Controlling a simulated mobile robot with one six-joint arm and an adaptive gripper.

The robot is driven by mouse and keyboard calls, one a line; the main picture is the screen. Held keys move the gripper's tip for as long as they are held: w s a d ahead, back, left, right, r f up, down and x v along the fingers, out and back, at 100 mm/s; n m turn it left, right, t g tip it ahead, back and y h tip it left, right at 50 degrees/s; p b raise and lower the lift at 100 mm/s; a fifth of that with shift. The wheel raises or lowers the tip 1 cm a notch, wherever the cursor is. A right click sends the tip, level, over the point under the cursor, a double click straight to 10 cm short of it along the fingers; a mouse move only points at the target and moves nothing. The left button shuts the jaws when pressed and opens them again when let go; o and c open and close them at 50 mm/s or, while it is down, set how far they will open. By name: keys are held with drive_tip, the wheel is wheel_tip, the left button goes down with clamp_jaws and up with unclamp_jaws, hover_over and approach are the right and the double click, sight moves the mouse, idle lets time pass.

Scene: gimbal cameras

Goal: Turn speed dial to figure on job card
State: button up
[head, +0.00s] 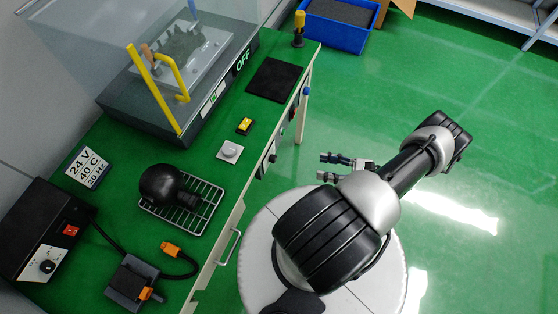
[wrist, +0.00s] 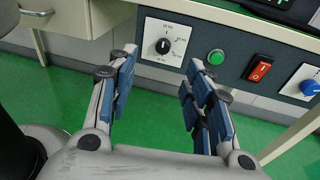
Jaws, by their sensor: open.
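The job card (head: 88,167) lies on the bench at the left. It reads 24 V, 40 C and a smaller last line that looks like 20 Hz. A black dial (wrist: 163,46) on a white plate with Hz labels sits on the bench's front panel, ahead of my gripper in the wrist view. Its white mark points roughly upward; the labels are too small to read surely. My gripper (wrist: 160,65) is open and empty, its fingers to either side of the dial in the picture, apart from it. In the head view my gripper (head: 323,167) is right of the bench front.
Right of the dial, the panel has a green button (wrist: 216,57), a red switch (wrist: 259,69) and a blue knob (wrist: 310,87). A drawer handle (head: 230,246) juts from the front. A black box (head: 38,228) has another knob. Open green floor lies right.

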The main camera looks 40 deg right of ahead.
sight(273, 159)
wheel_tip(273, 159, down, 4)
drive_tip(key=s+a+m+t+h, duration=0.2)
drive_tip(key=m+t+h, duration=0.1)
drive_tip(key=x, duration=1.7)
drive_tip(key=shift+w+a+f+p, duration=0.25)
drive_tip(key=shift+a+f+p, duration=0.1)
drive_tip(key=shift+a, duration=0.1)
drive_tip(key=shift+c, duration=0.6)
drive_tip(key=shift+m, duration=0.3)
drive_tip(key=c, duration=0.9)
